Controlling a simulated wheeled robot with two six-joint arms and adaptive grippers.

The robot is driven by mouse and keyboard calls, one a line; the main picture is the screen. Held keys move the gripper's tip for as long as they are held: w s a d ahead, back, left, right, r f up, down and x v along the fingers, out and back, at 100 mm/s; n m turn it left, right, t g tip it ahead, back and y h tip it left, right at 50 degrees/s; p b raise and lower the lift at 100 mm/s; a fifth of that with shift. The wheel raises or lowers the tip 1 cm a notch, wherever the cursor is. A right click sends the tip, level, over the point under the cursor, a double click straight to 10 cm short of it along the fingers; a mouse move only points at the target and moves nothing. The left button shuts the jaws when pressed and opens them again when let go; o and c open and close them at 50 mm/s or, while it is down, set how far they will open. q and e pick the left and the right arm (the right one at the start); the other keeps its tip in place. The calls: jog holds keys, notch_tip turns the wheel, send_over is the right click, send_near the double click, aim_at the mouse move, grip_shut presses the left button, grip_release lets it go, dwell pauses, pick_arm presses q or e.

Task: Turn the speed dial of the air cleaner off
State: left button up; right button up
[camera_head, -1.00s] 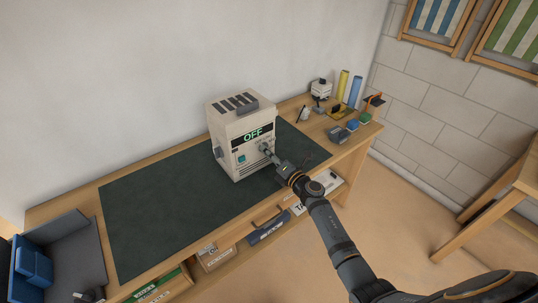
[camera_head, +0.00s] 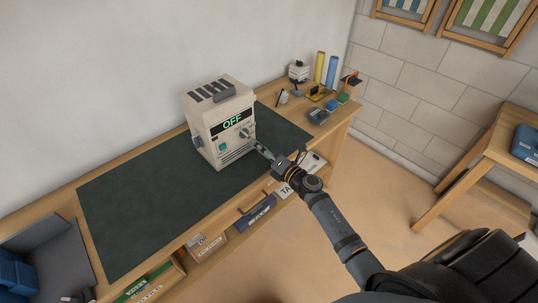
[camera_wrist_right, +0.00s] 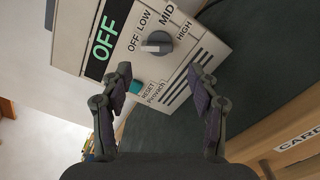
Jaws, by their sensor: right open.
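The air cleaner (camera_head: 207,117) is a cream box standing on the dark green mat, with a display (camera_head: 232,121) that reads OFF in green. Its speed dial (camera_wrist_right: 160,40) is a grey knob on the front, ringed by OFF, LOW, MID and HIGH labels. The dial's light pointer bar lies toward the OFF label in the right wrist view. My right gripper (camera_wrist_right: 158,78) is open and empty in front of the panel, its fingers apart and clear of the dial. It also shows in the head view (camera_head: 259,147). My left gripper is not in view.
A teal reset button (camera_wrist_right: 135,87) sits below the dial. The green mat (camera_head: 130,205) is clear left of the cleaner. Yellow and blue rolls (camera_head: 330,71) and small items stand at the bench's far right. A shelf under the bench holds boxes (camera_head: 205,245).

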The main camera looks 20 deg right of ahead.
jog(key=v, duration=0.6)
jog(key=shift+s, duration=0.1)
jog(key=s+d+f+m+g+h, duration=0.25)
jog(key=s+f+m, duration=0.2)
jog(key=f, duration=0.45)
jog(key=s+d+f+m+g+h, duration=0.1)
jog(key=s+d+f+m+h, duration=0.15)
jog(key=f+m, duration=0.55)
jog(key=s+d+f+m+g+h, duration=0.2)
jog(key=s+d+f+m, duration=0.15)
jog(key=f, duration=0.75)
jog(key=s+a+f+m+g, duration=0.1)
jog(key=s+f+m+g, duration=0.2)
jog(key=s+f, duration=0.3)
jog(key=s+a+f+m+g, duration=0.1)
jog(key=s+f+m+g, duration=0.3)
jog(key=s, duration=1.3)
jog(key=s+a+f+m+g+p, duration=0.1)
jog(key=s+f+m+g, duration=0.2)
jog(key=s+f, duration=0.6)
jog(key=s+m, duration=0.1)
jog(key=s, duration=0.2)
jog(key=shift+a+f+m, duration=0.35)
jog(key=shift+a+m, duration=0.05)
jog(key=shift+w, duration=0.1)
